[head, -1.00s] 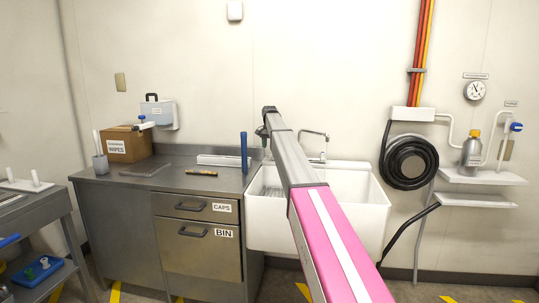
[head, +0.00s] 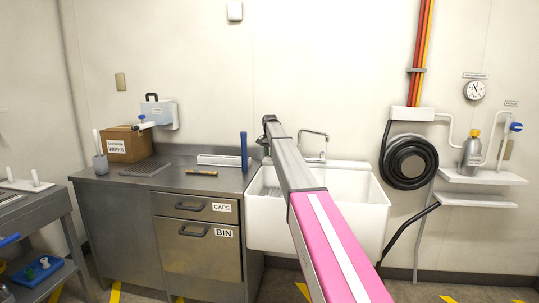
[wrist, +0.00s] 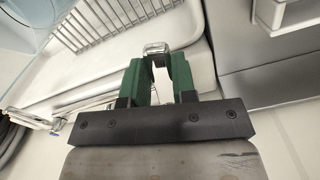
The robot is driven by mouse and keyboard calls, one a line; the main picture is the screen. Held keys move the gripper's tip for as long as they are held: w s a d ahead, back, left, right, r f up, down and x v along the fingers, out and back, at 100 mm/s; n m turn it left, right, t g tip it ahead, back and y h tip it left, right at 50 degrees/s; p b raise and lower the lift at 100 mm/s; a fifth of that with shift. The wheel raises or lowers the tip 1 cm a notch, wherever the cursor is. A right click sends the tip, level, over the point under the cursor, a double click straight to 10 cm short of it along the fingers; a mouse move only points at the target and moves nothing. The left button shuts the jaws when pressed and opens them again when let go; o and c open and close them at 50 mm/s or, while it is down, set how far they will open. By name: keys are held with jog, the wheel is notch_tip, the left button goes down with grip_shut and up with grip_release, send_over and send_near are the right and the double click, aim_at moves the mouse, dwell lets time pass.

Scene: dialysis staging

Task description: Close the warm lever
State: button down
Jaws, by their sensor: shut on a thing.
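The warm lever is hidden or cannot be told apart in the head view, where my arm covers the wall behind the sink. In the wrist view, my gripper (wrist: 157,66) has its two green fingers shut on a small shiny metal piece (wrist: 157,48) at their tips. This looks like the lever, but no warm marking is readable. In the head view, my gripper end is at the far end of my arm, above the left side of the white sink (head: 352,215). The chrome tap (head: 314,136) shows to the right of my arm.
A steel counter with drawers (head: 205,222) stands left of the sink, with a blue upright post (head: 244,150) near its right end. A coiled black hose (head: 408,162) hangs on the wall at right. A wire rack (wrist: 110,22) shows in the sink.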

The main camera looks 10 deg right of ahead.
jog(key=shift+s+d+n, duration=0.2)
jog(key=shift+d+n, duration=0.2)
jog(key=shift+n, duration=0.3)
jog(key=shift+s+d+n, duration=0.2)
jog(key=shift+d+n, duration=0.2)
jog(key=shift+n, duration=0.3)
jog(key=c, duration=0.9)
grip_release()
jog(key=shift+r, duration=0.1)
notch_tip(320, 180, up, 11)
jog(key=shift+f, duration=0.15)
